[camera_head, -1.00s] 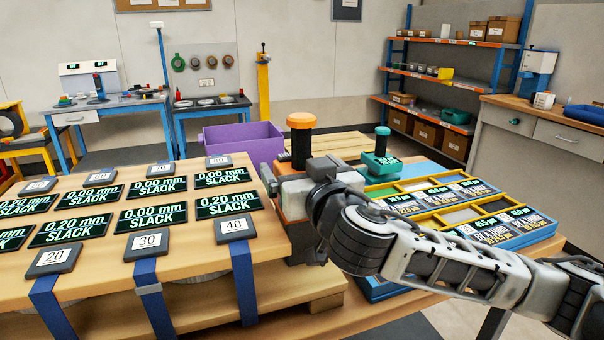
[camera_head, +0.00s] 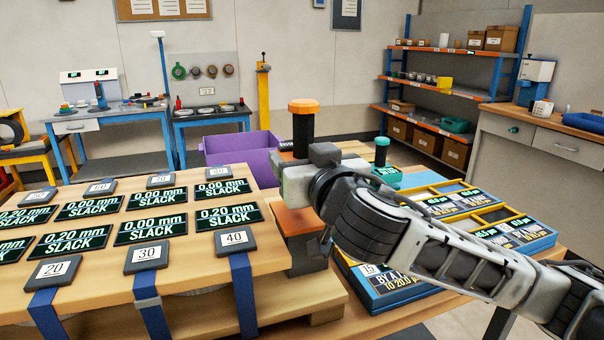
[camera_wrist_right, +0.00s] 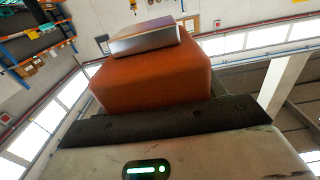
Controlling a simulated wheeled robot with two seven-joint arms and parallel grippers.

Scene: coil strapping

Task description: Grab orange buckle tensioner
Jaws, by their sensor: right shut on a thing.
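The orange buckle tensioner has a dark upright post with an orange knob (camera_head: 303,106) and an orange body (camera_head: 296,220) above a dark lower part. It is at the right end of the slack-marked table. My right gripper (camera_head: 294,184) is shut on it, and my wrist and forearm hide part of it. In the right wrist view, its orange body (camera_wrist_right: 150,78) fills the space just ahead of the gripper, with a grey metal block on it. I cannot tell whether its underside touches the surface below. My left gripper is not in view.
A teal tool (camera_head: 384,172) with a dark post stands behind my wrist. Yellow-and-blue label trays (camera_head: 480,215) lie to the right. The wooden table (camera_head: 200,265) on the left carries slack displays, numbered blocks and blue straps. A purple bin (camera_head: 240,148) stands behind.

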